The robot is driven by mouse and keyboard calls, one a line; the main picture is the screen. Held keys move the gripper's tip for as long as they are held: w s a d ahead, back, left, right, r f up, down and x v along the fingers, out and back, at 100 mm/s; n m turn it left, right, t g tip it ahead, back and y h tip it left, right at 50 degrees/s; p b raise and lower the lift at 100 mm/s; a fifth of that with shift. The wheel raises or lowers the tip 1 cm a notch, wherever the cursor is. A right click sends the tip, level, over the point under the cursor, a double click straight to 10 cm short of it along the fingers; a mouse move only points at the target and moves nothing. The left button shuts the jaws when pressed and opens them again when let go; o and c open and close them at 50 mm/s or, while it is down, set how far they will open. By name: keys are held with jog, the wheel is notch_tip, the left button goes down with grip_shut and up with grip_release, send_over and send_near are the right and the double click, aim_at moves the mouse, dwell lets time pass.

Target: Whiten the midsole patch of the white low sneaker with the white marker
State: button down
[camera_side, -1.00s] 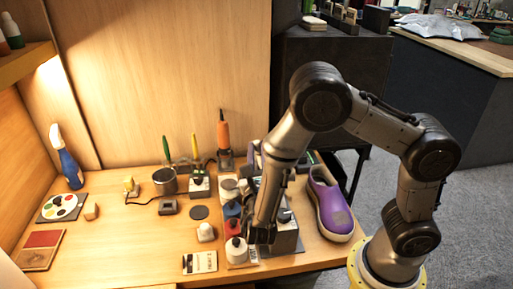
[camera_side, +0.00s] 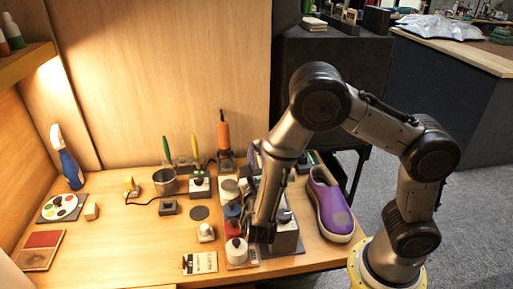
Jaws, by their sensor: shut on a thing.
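My gripper (camera_side: 262,234) points down at the front right of the bench, between a row of small bottles and a grey block-like stand (camera_side: 287,237). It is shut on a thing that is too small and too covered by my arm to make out. I cannot pick out the white marker. The only shoe I see clearly is a purple low one (camera_side: 333,208) with a pale sole edge, lying to the right of the stand. No white sneaker shows clearly; part of the bench behind my arm is hidden.
White-labelled (camera_side: 236,249), red (camera_side: 233,228) and blue (camera_side: 232,210) bottles stand close left of my gripper. The bench's left-centre (camera_side: 110,240) is clear.

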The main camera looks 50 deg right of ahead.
jog(key=shift+s+a, duration=0.2)
jog(key=shift+w+d+f, duration=0.1)
jog(key=shift+w+d, duration=0.7)
jog(key=shift+w, duration=0.05)
jog(key=shift+d+r, duration=0.2)
jog(key=shift+r, duration=1.8)
jog(key=shift+d+r, duration=0.15)
jog(key=shift+r, duration=1.8)
